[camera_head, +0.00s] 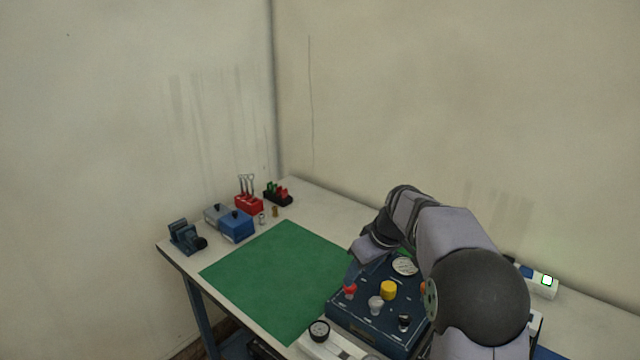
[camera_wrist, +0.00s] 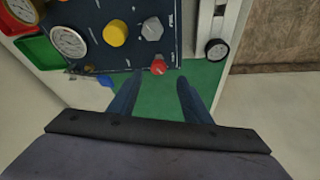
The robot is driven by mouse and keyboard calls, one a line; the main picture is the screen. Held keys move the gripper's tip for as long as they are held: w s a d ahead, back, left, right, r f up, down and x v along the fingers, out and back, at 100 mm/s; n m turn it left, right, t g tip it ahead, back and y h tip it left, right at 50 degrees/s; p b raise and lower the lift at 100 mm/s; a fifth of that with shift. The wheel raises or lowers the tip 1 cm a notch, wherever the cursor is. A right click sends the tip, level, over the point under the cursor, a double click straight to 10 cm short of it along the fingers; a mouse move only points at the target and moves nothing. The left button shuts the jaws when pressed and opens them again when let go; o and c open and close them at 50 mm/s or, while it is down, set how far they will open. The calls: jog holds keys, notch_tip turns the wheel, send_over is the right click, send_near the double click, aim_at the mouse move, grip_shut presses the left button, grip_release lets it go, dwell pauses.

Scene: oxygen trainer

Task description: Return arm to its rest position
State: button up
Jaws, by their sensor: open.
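My gripper (camera_wrist: 154,98) shows in the wrist view with its two fingers apart and nothing between them. Below the fingertips in that view is the green mat (camera_wrist: 195,75). In the head view my arm reaches in from the right over the dark blue panel (camera_head: 345,315), and the fingers are mostly hidden behind the wrist. The panel carries a red knob (camera_head: 350,290), a yellow knob (camera_head: 388,290), a grey knob (camera_head: 375,305), a black knob (camera_head: 404,320) and a round gauge (camera_head: 404,266). In the wrist view the red knob (camera_wrist: 158,67) lies just beyond the fingertips.
The green mat (camera_head: 275,275) is bare left of the panel. Blue boxes (camera_head: 236,226), a red tool holder (camera_head: 248,205) and a dark clamp-like device (camera_head: 186,237) stand along the table's back left. A white device (camera_head: 541,283) lies right of my arm. Walls close off the back.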

jog(key=s+f+m+g+h, duration=0.1)
jog(key=s+f+m+g, duration=0.1)
jog(key=s, duration=1.3)
jog(key=s+f+m+g+h, duration=0.1)
jog(key=s+f+m, duration=0.3)
jog(key=s, duration=1.2)
notch_tip(320, 180, down, 3)
jog(key=shift+s+a+f+g, duration=0.15)
jog(key=shift+a+f+g, duration=0.05)
jog(key=shift+a+g, duration=0.25)
